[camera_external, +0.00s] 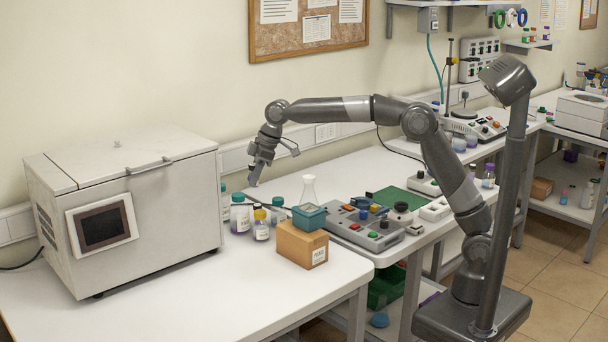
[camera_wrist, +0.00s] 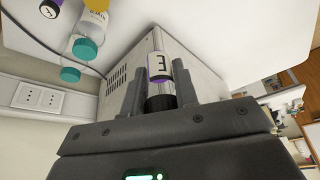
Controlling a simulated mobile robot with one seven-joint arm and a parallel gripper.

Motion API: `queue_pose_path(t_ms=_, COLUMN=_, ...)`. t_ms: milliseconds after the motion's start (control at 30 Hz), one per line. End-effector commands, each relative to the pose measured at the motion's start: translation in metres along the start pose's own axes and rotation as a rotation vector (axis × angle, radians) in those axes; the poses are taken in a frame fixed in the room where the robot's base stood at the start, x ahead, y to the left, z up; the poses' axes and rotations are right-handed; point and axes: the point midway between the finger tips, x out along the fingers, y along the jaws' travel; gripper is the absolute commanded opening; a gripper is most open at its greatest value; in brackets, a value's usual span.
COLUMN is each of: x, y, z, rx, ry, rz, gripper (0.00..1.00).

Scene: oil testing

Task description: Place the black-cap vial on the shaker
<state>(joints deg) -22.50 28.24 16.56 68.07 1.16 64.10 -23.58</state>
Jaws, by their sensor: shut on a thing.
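My gripper (camera_external: 256,176) is raised over the back of the white table. In the wrist view it (camera_wrist: 157,92) is shut on the black-cap vial (camera_wrist: 160,68), a clear vial with a white label bearing a dark character and purple at its far end. Its black cap (camera_wrist: 159,102) sits low between the two fingers. The vial is not clear in the external view. I cannot tell for sure which device is the shaker; a grey device with coloured buttons (camera_external: 364,230) stands on the table to the right of my gripper, apart from it.
A large white box-shaped machine (camera_external: 170,205) stands left of my gripper. Teal-cap and yellow-cap vials (camera_external: 261,226) stand below it. A cardboard box (camera_external: 301,246) carries a teal block and glass flask (camera_external: 309,190). The front of the table (camera_external: 260,295) is clear.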

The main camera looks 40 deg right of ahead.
Motion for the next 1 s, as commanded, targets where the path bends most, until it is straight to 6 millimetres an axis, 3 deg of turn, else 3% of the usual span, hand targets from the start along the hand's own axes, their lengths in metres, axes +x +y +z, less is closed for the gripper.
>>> queue_pose_path(t_ms=33, x=0.006, y=-0.025, z=-0.012, rx=-0.028, ry=0.0, rz=-0.012, gripper=0.05)
queue_pose_path(t_ms=200, x=0.018, y=-0.099, z=-0.042, rx=-0.103, ry=0.001, rz=-0.041, gripper=0.05)
queue_pose_path(t_ms=300, x=0.023, y=-0.135, z=-0.053, rx=-0.136, ry=0.002, rz=-0.054, gripper=0.05)
queue_pose_path(t_ms=500, x=0.029, y=-0.187, z=-0.065, rx=-0.183, ry=0.002, rz=-0.073, gripper=0.05)
queue_pose_path(t_ms=700, x=0.036, y=-0.22, z=-0.07, rx=-0.213, ry=0.002, rz=-0.084, gripper=0.05)
queue_pose_path(t_ms=1000, x=0.095, y=-0.217, z=-0.044, rx=-0.209, ry=-0.002, rz=-0.085, gripper=0.05)
